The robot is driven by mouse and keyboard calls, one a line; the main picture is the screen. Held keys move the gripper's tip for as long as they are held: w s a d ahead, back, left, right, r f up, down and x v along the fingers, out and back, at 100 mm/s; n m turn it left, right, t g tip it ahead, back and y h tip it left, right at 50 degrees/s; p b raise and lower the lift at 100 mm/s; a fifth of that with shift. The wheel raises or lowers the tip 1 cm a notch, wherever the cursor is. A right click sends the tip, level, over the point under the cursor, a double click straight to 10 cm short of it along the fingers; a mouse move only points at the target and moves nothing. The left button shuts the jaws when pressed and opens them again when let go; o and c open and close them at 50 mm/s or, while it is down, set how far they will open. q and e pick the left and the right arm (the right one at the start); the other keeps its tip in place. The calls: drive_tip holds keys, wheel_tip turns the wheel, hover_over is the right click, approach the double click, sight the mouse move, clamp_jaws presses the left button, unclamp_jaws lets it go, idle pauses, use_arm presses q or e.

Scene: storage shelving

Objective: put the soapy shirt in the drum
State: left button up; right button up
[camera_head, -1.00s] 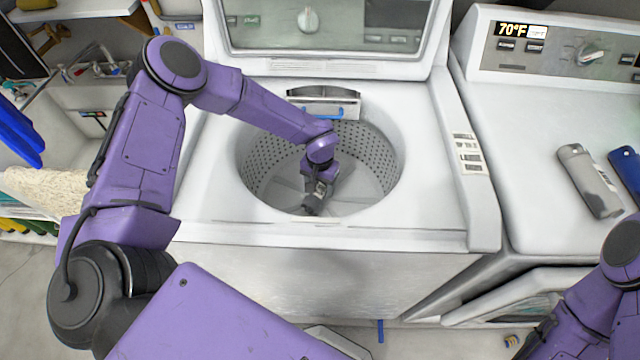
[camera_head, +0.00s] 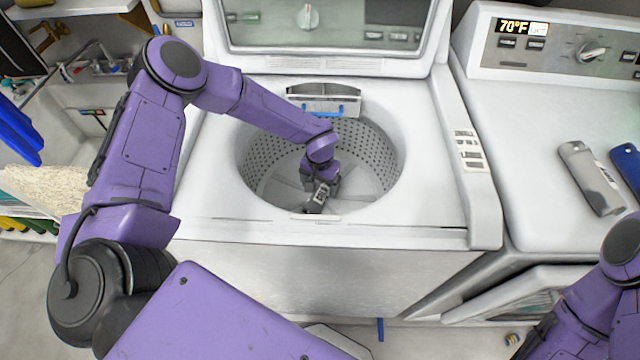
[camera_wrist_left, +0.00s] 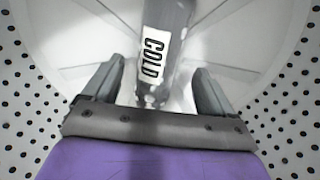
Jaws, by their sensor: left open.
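A dark grey, rolled-looking piece with white speckles and a white "COLD" label (camera_wrist_left: 158,50) lies between my left fingers in the left wrist view; it looks like the soapy shirt. The fingers of my left gripper (camera_wrist_left: 158,80) stand apart, one on each side of it. In the head view my left gripper (camera_head: 317,198) reaches down inside the perforated drum (camera_head: 376,150) of the open top-loading washer. The piece is too small and covered there to separate clearly from the gripper. My right arm enters at the lower right; its gripper is out of view.
The washer lid (camera_head: 325,30) stands open behind the drum. A dispenser (camera_head: 325,104) with a blue edge sits at the drum's back rim. On the dryer (camera_head: 530,150) at right lie a grey rolled item (camera_head: 592,178) and a blue one (camera_head: 627,168). Shelving is at left.

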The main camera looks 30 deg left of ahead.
sight(320, 189)
use_arm(q)
wheel_tip(320, 189, up, 13)
idle(0.6)
